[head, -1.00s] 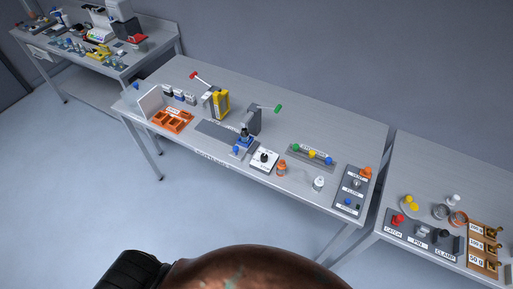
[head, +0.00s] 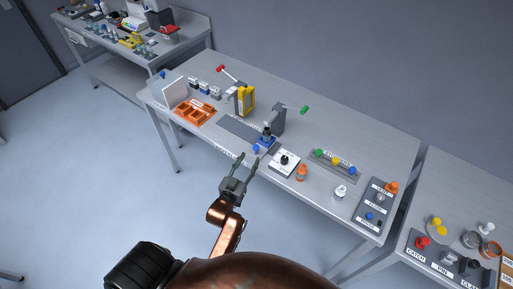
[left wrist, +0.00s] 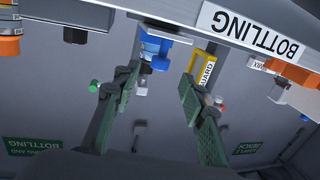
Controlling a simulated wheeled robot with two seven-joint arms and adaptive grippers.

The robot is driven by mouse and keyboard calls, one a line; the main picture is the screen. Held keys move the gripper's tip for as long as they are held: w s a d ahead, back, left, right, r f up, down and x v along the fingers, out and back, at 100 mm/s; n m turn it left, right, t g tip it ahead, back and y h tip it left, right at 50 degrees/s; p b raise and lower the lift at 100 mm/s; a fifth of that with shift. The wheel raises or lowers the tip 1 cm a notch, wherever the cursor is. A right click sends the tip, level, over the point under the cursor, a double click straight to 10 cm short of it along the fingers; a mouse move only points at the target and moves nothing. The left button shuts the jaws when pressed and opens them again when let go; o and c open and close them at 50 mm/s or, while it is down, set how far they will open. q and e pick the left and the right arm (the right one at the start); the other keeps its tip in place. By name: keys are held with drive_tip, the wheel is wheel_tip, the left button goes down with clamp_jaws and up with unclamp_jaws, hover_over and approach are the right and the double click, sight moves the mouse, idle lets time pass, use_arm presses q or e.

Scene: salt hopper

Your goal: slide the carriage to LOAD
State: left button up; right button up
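The carriage appears to be the blue block (head: 265,144) at the front of the middle bench, at the right end of a dark grey track plate (head: 240,128). A small blue knob (head: 256,149) sticks out at its front. The blue block also shows at the top of the left wrist view (left wrist: 163,40). I cannot read a LOAD mark. My left gripper (head: 247,161) is open and empty in front of the bench edge, just short of the blue knob. Its two fingers (left wrist: 160,80) are apart in the left wrist view. My right gripper is not in view.
A yellow guard (head: 245,99) and a grey post with a green-tipped lever (head: 279,119) stand behind the track. An orange tray (head: 195,112) is to the left.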

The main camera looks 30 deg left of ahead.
sight(255, 149)
use_arm(q)
drive_tip(key=w, duration=0.5)
drive_tip(key=w+a, duration=0.1)
drive_tip(key=w, duration=0.1)
drive_tip(key=shift+w+a+r, duration=0.1)
drive_tip(key=shift+w+r, duration=0.25)
drive_tip(key=shift+w, duration=0.05)
drive_tip(key=shift+c, duration=0.6)
clamp_jaws()
